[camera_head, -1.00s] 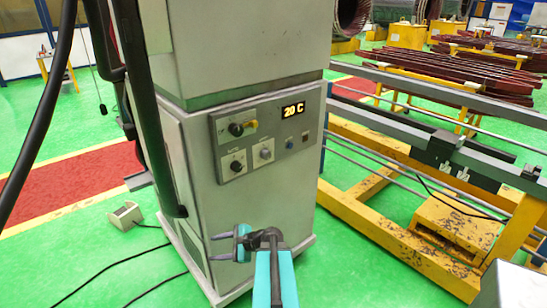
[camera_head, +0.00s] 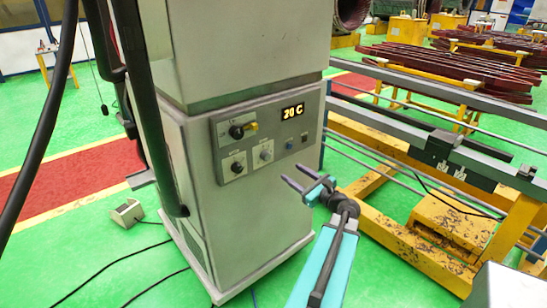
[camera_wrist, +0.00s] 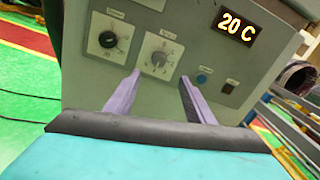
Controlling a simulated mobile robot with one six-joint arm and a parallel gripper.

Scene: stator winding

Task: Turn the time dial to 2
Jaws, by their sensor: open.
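A grey control panel (camera_head: 224,186) is on the front of a pale cabinet. A grey dial (camera_head: 265,155) with a numbered scale sits in its lower row; it also shows in the wrist view (camera_wrist: 158,57). A black dial (camera_head: 237,167) is to its left, also in the wrist view (camera_wrist: 108,40). The labels are too small to read, so I cannot tell for certain which is the time dial or its setting. My gripper (camera_head: 290,173) is open and empty, right of and below the grey dial. In the wrist view its purple fingers (camera_wrist: 160,76) point up toward the grey dial, apart from it.
A display (camera_head: 292,111) reads 20 C. A black switch (camera_head: 236,131) with a yellow part is above the dials. A yellow frame with rails (camera_head: 400,170) stands right of the cabinet.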

